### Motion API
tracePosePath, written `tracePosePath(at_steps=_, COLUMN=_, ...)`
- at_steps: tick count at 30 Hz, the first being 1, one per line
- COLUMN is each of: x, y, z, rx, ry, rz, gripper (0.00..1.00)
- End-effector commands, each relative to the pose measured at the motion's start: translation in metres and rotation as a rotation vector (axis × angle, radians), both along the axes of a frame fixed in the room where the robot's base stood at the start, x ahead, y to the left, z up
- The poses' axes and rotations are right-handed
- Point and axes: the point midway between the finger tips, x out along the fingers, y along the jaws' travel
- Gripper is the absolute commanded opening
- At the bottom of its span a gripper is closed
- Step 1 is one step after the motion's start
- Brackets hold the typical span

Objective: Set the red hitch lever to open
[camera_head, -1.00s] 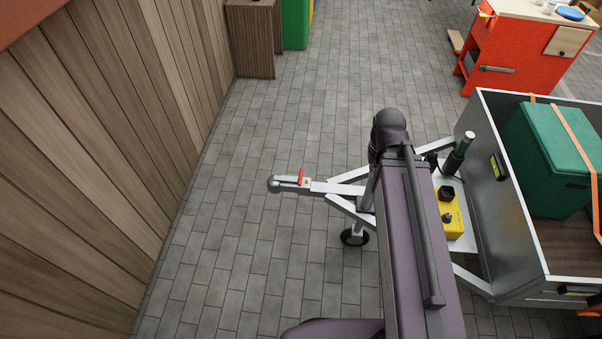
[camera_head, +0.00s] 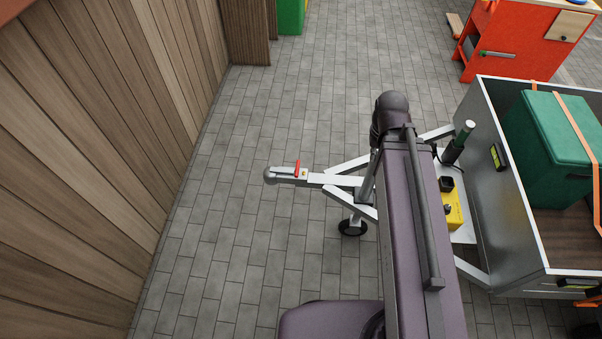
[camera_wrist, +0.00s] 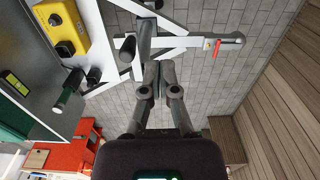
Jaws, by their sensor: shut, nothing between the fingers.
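The red hitch lever (camera_head: 297,167) stands on the silver coupler (camera_head: 279,174) at the left tip of the trailer drawbar (camera_head: 335,181). In the wrist view the red lever (camera_wrist: 217,48) shows at upper right, on the coupler (camera_wrist: 232,41). My gripper (camera_wrist: 158,72) is shut and empty in the middle of the wrist view. It is to the left of the lever in that picture and apart from it. In the head view my gripper is hidden behind my purple arm.
The jockey wheel (camera_head: 352,227) stands under the drawbar.

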Motion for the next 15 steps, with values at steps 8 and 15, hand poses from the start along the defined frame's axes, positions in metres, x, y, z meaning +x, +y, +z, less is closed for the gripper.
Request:
tracePosePath(at_steps=8, x=0.018, y=0.006, z=-0.034, rx=0.038, ry=-0.002, rz=-0.097, gripper=0.00)
tracePosePath(at_steps=15, x=0.045, y=0.022, z=-0.079, rx=0.103, ry=0.004, rz=-0.255, gripper=0.00)
